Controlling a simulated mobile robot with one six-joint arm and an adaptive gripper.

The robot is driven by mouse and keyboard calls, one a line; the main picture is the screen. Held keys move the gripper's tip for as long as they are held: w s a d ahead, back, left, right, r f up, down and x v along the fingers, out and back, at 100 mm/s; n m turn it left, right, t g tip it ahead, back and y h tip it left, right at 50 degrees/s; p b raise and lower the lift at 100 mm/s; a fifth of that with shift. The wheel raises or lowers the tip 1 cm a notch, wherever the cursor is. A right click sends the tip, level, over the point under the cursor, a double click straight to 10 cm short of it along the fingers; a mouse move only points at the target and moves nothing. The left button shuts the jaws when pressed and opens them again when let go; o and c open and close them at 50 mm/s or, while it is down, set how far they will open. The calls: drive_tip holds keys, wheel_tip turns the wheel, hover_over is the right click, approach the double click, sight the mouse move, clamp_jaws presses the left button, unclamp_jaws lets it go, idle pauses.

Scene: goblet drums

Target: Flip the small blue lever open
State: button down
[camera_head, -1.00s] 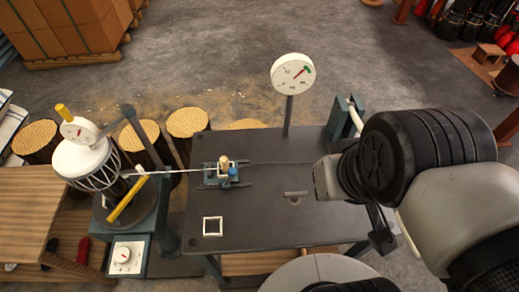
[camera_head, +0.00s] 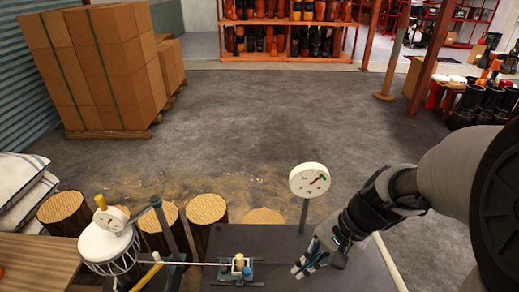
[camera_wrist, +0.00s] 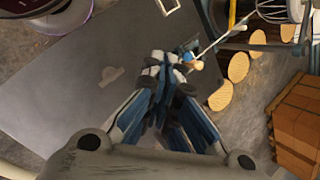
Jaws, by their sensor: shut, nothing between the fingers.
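The small blue lever (camera_head: 247,270) sits on a blue clamp fixture (camera_head: 235,275) with a pale round knob (camera_head: 239,261), on the dark table. In the wrist view, the blue lever (camera_wrist: 188,57) shows just past my fingertips, partly hidden by them. The lever's exact position is too small to tell. My gripper (camera_head: 302,268) is to the right of the fixture, apart from it and above the table. Its blue fingers are shut and empty; they also show in the wrist view (camera_wrist: 166,72).
A dial gauge (camera_head: 309,180) on a post stands behind my gripper. A white drum (camera_head: 104,245) in a stand is at the left, with a cord running to the fixture. Log stools (camera_head: 207,209) stand behind the table. Cartons (camera_head: 98,68) are farther back.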

sight(243, 276)
drive_tip(key=w+d+f+m+t+y+p, duration=0.1)
drive_tip(key=w+f+m+y+p, duration=0.1)
drive_tip(key=f+m, duration=0.3)
drive_tip(key=w+d+f+m+y+p, duration=0.2)
drive_tip(key=f+m, duration=0.4)
drive_tip(key=f, duration=0.3)
drive_tip(key=shift+w+t+p, duration=0.4)
drive_tip(key=shift+w+p, duration=0.1)
drive_tip(key=shift+w, duration=0.55)
drive_tip(key=shift+f, duration=0.15)
drive_tip(key=b+x, duration=0.1)
drive_tip(key=x, duration=0.4)
drive_tip(key=b+x, duration=0.1)
drive_tip(key=x, duration=0.4)
drive_tip(key=shift+a+b, duration=0.3)
drive_tip(key=shift+a, duration=0.1)
drive_tip(key=shift+w+a+r, duration=0.15)
drive_tip(key=shift+a+r, duration=0.05)
drive_tip(key=shift+a, duration=0.4)
drive_tip(key=shift+w+a+r, duration=0.1)
drive_tip(key=shift+a+r, duration=0.1)
drive_tip(key=shift+a, duration=0.35)
drive_tip(key=shift+w+a+r, duration=0.1)
drive_tip(key=shift+a, duration=0.45)
drive_tip(key=shift+r, duration=0.1)
